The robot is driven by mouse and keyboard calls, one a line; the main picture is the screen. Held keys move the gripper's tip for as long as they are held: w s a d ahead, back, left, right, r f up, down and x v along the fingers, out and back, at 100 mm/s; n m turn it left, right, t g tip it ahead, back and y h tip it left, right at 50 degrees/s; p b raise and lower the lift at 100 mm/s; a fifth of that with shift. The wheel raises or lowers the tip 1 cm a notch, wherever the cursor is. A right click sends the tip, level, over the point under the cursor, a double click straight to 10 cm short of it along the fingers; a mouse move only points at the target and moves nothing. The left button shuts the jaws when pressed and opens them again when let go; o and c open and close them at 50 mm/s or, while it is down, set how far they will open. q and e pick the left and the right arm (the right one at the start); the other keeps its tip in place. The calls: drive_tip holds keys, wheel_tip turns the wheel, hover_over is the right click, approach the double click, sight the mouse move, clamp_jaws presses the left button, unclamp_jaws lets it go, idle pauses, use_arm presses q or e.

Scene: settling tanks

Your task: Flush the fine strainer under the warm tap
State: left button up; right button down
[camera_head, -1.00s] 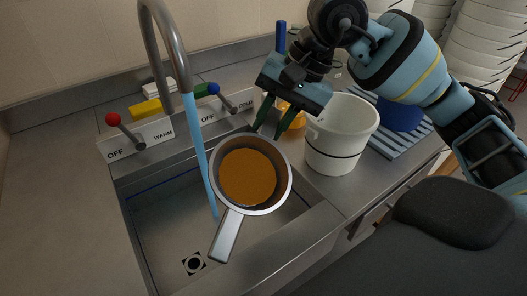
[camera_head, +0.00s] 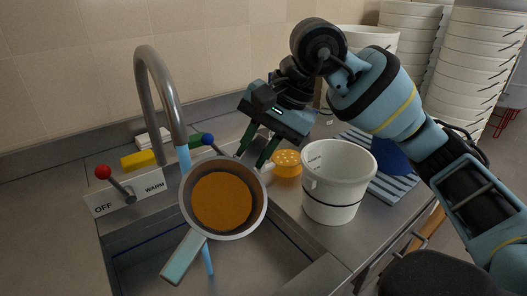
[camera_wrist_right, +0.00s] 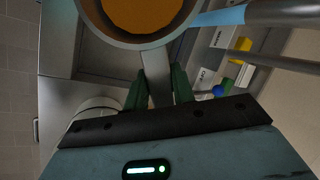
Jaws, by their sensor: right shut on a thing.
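The fine strainer (camera_head: 185,258), a grey metal cup with an orange-brown inside and a flat handle, is above the sink (camera_head: 140,270). My right gripper (camera_head: 258,150) is shut on a grey tab at its far side; the right wrist view shows this tab (camera_wrist_right: 157,80) between the fingers. A curved tap (camera_head: 150,85) runs a blue stream (camera_head: 183,157). The stream goes out of sight at the strainer's upper left rim and shows again below it; I cannot tell whether it enters or passes behind. The red-knobbed warm lever (camera_head: 103,172) leans left over OFF. My left gripper is not in view.
A white bucket (camera_head: 335,208) stands on the counter right of the sink, beside an orange perforated piece (camera_head: 287,160). A blue-striped mat (camera_head: 398,187) lies further right. A yellow sponge (camera_head: 138,161) and blue-knobbed lever (camera_head: 208,139) are behind the sink. White stacks (camera_head: 478,80) stand at back right.

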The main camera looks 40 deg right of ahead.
drive_tip(key=w+a+f, duration=0.1)
drive_tip(key=w+f, duration=0.1)
drive_tip(key=w, duration=0.8)
drive_tip(key=shift+w+a+b, duration=0.25)
drive_tip(key=shift+w+b, duration=0.15)
drive_tip(key=shift+f, duration=0.1)
drive_tip(key=shift+d, duration=0.15)
idle(0.5)
drive_tip(key=shift+d, duration=0.45)
drive_tip(key=shift+a, duration=0.2)
drive_tip(key=shift+a+p, duration=0.3)
drive_tip(key=shift+a, duration=0.1)
drive_tip(key=shift+s, duration=0.1)
idle(0.4)
